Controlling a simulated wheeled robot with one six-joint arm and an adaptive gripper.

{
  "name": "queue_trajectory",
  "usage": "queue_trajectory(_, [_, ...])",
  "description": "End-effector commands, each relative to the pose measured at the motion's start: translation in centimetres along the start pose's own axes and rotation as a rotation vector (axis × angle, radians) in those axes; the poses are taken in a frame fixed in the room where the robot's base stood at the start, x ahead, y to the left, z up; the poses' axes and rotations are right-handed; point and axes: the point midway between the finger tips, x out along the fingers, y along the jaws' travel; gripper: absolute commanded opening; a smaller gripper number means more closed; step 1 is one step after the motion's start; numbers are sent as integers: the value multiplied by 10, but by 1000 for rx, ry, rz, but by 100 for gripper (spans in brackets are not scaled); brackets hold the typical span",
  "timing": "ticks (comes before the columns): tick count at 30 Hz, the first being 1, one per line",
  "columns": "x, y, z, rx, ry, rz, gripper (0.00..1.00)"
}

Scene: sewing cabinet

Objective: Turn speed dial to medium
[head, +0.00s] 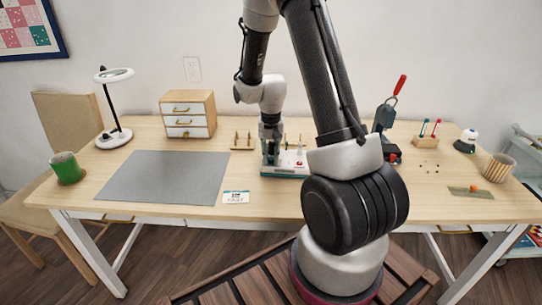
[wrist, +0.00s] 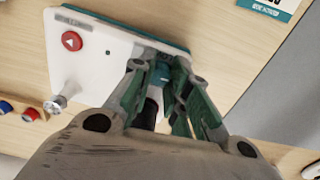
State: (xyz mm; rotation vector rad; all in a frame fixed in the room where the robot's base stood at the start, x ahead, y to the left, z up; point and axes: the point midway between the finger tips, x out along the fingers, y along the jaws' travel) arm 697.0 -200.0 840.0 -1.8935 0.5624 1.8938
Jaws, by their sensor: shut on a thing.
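A white control panel (head: 296,161) on a teal base stands on the table, and it fills the upper left of the wrist view (wrist: 95,75). It has a red button (wrist: 71,41) with a white triangle, a silver knob (wrist: 55,104) and a small dark hole. My gripper (head: 271,146) points down over the panel's left part. In the wrist view, its green-padded fingers (wrist: 160,78) are closed at the panel's end away from the red button. They are shut on what seems to be the speed dial, mostly hidden between them. Its pointer and markings cannot be read.
A grey mat (head: 160,177) and a small card (head: 236,197) lie left of the panel. Behind are a small drawer cabinet (head: 188,115) and a wooden peg rack (head: 242,143). A dark machine with a red handle (head: 386,115) stands to the right.

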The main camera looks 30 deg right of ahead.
Motion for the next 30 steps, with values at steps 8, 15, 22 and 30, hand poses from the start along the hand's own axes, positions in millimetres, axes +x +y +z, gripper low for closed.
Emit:
queue_trajectory(8, [0, 0, 0, 19, 1, 0, 0])
queue_trajectory(15, [0, 0, 0, 18, 1, 0, 0])
queue_trajectory(22, [0, 0, 0, 17, 0, 0, 41])
queue_trajectory(30, [-4, 0, 0, 17, 2, -1, 41])
